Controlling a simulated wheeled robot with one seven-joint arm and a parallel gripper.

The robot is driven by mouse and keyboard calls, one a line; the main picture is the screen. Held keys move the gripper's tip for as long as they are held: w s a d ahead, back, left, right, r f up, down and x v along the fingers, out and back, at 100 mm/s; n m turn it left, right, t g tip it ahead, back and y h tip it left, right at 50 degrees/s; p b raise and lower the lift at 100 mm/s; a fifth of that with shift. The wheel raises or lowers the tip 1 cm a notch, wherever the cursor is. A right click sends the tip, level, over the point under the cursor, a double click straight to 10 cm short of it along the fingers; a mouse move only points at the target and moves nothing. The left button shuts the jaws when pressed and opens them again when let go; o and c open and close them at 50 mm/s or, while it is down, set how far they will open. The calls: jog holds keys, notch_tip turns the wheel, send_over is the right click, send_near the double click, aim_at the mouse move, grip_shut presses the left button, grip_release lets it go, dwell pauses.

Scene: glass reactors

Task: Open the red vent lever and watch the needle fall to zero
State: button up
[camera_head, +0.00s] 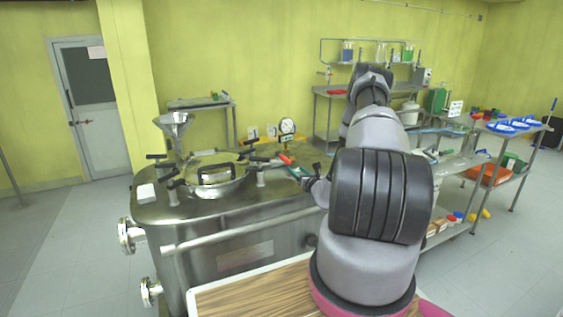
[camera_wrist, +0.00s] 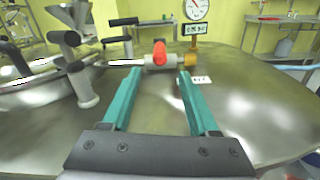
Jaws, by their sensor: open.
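The red vent lever (camera_wrist: 159,54) stands on a short pipe valve on top of the steel vessel, seen nearly end-on in the wrist view. It also shows in the head view (camera_head: 285,159). My gripper (camera_wrist: 156,72) is open, with its two teal fingers pointing at the lever; the lever appears between the fingertips. I cannot tell whether they touch it. A round white gauge (camera_wrist: 195,10) stands behind the valve, and also shows in the head view (camera_head: 287,126). Its needle is too small to read surely.
The steel vessel (camera_head: 235,262) carries a round hatch with black-handled clamps (camera_wrist: 85,85) left of my gripper. A steel funnel (camera_head: 173,128) stands at its back left. A wooden-topped table (camera_head: 245,300) is in front.

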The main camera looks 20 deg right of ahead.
aim_at(286, 161)
jog(key=w, duration=1)
jog(key=shift+w+a, duration=0.2)
jog(key=shift+w, duration=0.1)
grip_shut()
dwell(1.0)
